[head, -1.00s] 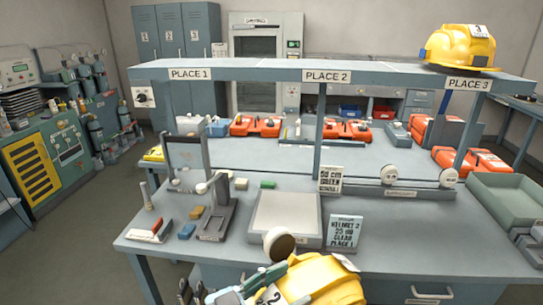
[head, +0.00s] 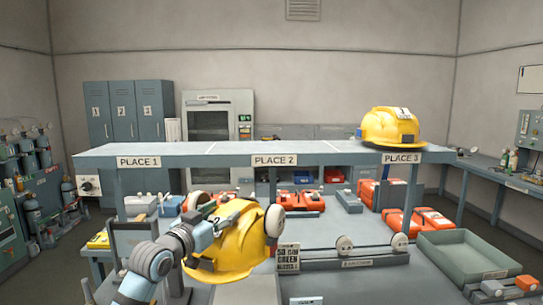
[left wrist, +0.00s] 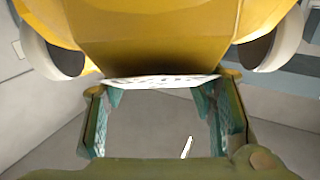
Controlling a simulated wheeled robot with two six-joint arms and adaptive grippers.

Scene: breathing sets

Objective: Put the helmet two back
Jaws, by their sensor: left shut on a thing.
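A yellow helmet with a 2 on its label, helmet two (head: 238,250), hangs tilted in front of the shelf (head: 215,150). My left gripper (head: 208,228) is shut on it. In the left wrist view the helmet (left wrist: 165,35) fills the top, above my left gripper's fingers (left wrist: 160,100). A pale round ear piece (head: 274,220) is on its right side. The shelf carries the signs PLACE 1 (head: 139,162), PLACE 2 (head: 274,160) and PLACE 3 (head: 401,158). The shelf top above PLACE 1 and PLACE 2 is bare. My right gripper is not in view.
Another yellow helmet (head: 390,128), labelled 3, stands on the shelf above PLACE 3. Below, the bench holds orange cases (head: 405,222), a small sign card (head: 288,258) and a green-grey tray (head: 465,252). Shelf posts (head: 272,190) stand beyond the held helmet.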

